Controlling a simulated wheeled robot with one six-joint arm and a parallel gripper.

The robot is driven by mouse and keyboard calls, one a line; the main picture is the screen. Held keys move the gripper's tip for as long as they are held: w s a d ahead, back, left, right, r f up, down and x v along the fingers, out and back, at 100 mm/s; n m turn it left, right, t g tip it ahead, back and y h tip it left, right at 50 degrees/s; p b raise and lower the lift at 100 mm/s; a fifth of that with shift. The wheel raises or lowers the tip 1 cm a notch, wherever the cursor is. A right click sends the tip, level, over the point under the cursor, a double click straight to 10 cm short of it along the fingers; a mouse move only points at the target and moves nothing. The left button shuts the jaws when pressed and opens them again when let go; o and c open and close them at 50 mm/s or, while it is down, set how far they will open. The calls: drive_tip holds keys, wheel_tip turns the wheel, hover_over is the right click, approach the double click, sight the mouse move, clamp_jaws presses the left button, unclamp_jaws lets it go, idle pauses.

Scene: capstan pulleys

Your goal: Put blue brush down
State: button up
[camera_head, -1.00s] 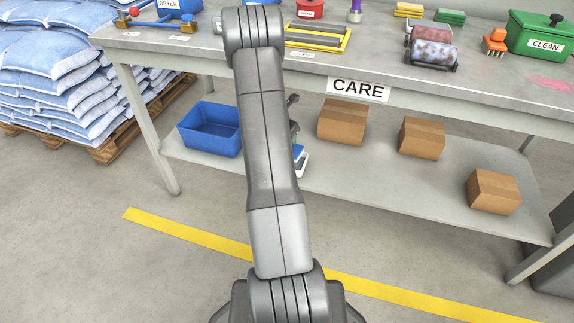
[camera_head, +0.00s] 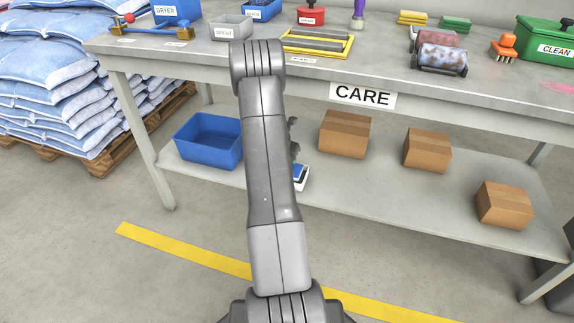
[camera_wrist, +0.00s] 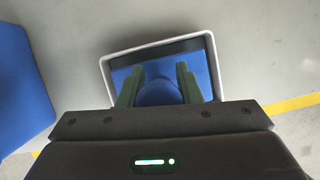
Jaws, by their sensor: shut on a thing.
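My gripper (camera_wrist: 160,72) has its two green fingers closed on the blue, rounded middle of the blue brush (camera_wrist: 196,58). In the head view the brush (camera_head: 301,176) is a small blue and white shape just right of my arm, hanging in front of the bench's lower shelf. My arm hides most of my gripper and part of the brush there. No contact between the brush and a surface can be made out.
The grey bench (camera_head: 220,58) carries a grey SPENT tray (camera_head: 232,28), a yellow-framed rack (camera_head: 318,42), rollers (camera_head: 440,58) and a green CLEAN box (camera_head: 545,50). Its lower shelf (camera_head: 375,185) holds a blue bin (camera_head: 208,138) and cardboard boxes (camera_head: 344,134). Bench-top room lies right of the CARE label.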

drive_tip(key=shift+f, duration=0.65)
drive_tip(key=shift+f, duration=0.15)
drive_tip(key=o, duration=1.1)
drive_tip(key=shift+o, duration=0.2)
drive_tip(key=shift+r, duration=0.25)
drive_tip(key=p+v, duration=0.3)
drive_tip(key=v, duration=0.4)
drive_tip(key=shift+s+r, duration=0.1)
